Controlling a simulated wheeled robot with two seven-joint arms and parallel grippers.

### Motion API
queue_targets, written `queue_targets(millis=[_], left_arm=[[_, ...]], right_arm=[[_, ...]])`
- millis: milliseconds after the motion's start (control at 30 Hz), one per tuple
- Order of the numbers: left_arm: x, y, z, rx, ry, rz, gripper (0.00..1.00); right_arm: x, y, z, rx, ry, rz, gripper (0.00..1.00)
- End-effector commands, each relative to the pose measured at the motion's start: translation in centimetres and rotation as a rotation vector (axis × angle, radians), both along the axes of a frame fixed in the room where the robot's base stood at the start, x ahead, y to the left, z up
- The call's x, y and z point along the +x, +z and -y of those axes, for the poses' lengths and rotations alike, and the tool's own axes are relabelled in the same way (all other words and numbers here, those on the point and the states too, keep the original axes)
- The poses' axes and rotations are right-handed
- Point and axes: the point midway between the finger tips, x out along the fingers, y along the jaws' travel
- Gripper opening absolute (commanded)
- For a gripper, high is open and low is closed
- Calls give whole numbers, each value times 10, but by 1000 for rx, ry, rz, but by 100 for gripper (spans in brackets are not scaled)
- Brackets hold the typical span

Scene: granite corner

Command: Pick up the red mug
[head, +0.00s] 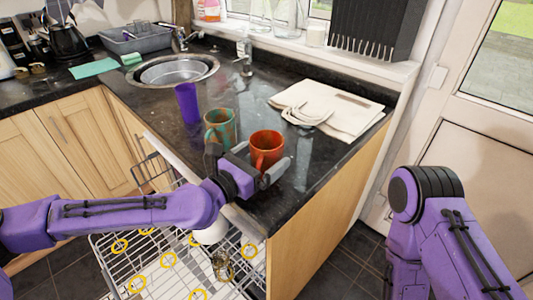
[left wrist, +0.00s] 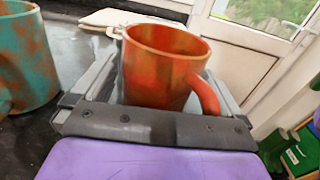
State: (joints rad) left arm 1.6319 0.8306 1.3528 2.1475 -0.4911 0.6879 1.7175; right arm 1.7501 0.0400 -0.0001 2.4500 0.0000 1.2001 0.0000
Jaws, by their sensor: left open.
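The red mug (head: 266,147) stands upright on the dark granite counter, near its front edge. My left gripper (head: 262,165) is at the mug, with its fingers spread on either side of it. In the left wrist view, the red mug (left wrist: 163,66) sits between the two open fingers (left wrist: 160,95), its handle toward the right finger. I cannot tell whether either finger touches it. Its lower part is hidden by the gripper. My right gripper is not in view; only my right arm shows at the right.
A teal and brown mug (head: 220,128) stands close on the left, also in the left wrist view (left wrist: 25,60). A purple cup (head: 187,103) is behind it. Folded cloth (head: 325,108) lies at the back right. An open dishwasher rack (head: 165,268) is below the counter edge.

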Motion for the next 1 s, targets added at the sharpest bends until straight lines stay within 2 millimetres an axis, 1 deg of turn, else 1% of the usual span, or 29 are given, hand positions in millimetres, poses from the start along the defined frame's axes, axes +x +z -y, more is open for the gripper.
queue_targets(millis=[67, 167, 200, 233, 267, 533, 667, 767, 800, 867, 900, 1000], left_arm=[[0, 0, 0, 0, 0, 0, 100], [0, 0, 0, 0, -1, 0, 71], [0, 0, 0, 0, -1, 0, 58], [0, 0, 0, 0, -1, 0, 48], [0, 0, 0, 0, -1, 0, 41], [0, 2, 0, -1, -1, 2, 40], [0, 12, 0, -2, -2, 4, 40], [-1, 31, 0, -1, -2, 9, 40], [-4, 41, -5, -3, 0, 7, 40], [-15, 57, -14, -3, 1, 9, 40], [-21, 69, -20, -2, 2, 10, 40], [-39, 97, -36, -2, 1, 9, 40]], right_arm=[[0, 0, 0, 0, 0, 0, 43], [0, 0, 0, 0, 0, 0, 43], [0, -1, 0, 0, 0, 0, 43], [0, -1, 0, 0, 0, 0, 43], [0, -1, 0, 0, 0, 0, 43], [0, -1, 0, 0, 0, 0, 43], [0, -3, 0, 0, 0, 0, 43], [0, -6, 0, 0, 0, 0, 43], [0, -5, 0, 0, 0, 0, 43], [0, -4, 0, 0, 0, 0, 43], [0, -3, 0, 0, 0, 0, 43], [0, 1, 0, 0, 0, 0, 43]])
